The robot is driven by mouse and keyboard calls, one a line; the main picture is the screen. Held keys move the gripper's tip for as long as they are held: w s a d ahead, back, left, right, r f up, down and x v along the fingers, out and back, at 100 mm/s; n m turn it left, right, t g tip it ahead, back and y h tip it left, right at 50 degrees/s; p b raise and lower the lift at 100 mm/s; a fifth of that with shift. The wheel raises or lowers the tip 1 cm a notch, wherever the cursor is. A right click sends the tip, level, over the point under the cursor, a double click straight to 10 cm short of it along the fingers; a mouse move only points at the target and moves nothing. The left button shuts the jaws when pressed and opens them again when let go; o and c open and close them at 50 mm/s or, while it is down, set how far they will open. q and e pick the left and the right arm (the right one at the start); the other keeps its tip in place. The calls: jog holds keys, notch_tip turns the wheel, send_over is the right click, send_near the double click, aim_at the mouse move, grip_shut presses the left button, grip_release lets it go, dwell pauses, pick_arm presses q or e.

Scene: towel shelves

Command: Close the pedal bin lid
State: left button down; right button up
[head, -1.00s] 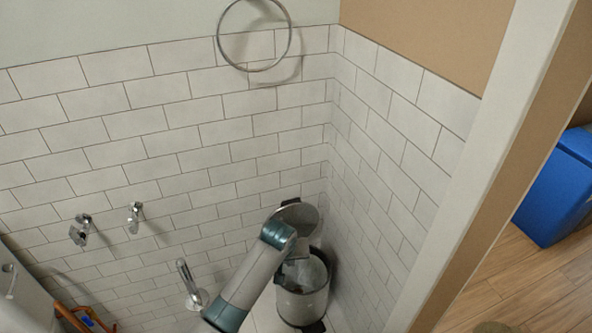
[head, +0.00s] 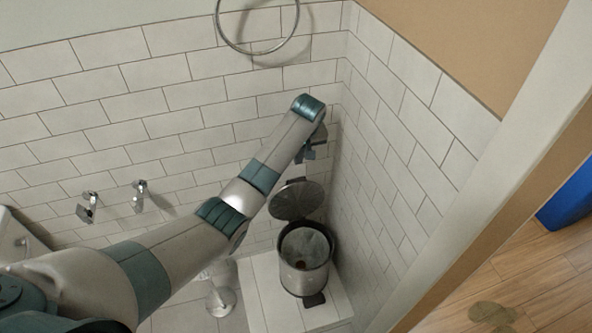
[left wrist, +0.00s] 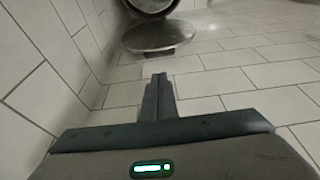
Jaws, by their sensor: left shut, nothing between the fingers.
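The pedal bin (head: 303,279) stands in the tiled corner in the head view, with a pedal at its front foot. Its round metal lid (head: 296,198) is up and tilted back at the rear of the rim. My left gripper (head: 309,154) is above and behind the lid, near the wall corner, apart from it. In the left wrist view the fingers of my left gripper (left wrist: 158,92) are together and empty. The lid (left wrist: 157,36) shows beyond the fingertips, with part of the bin (left wrist: 150,5) at the top edge. My right gripper is not in view.
Tiled walls close in behind and to the right of the bin. A metal ring (head: 257,22) hangs on the back wall above. Chrome taps (head: 88,206) are on the wall at left. A blue box (head: 570,203) stands beyond the partition at right.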

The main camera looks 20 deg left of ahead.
pick_arm(q)
send_over(296, 181)
jog(key=x, duration=0.2)
jog(key=s+x, duration=0.1)
jog(key=x, duration=0.2)
jog(key=d+x, duration=0.1)
jog(key=x, duration=0.2)
jog(key=shift+s+f, duration=0.2)
jog(key=shift+f, duration=0.1)
jog(key=shift+w+f, duration=0.2)
jog(key=shift+f, duration=0.45)
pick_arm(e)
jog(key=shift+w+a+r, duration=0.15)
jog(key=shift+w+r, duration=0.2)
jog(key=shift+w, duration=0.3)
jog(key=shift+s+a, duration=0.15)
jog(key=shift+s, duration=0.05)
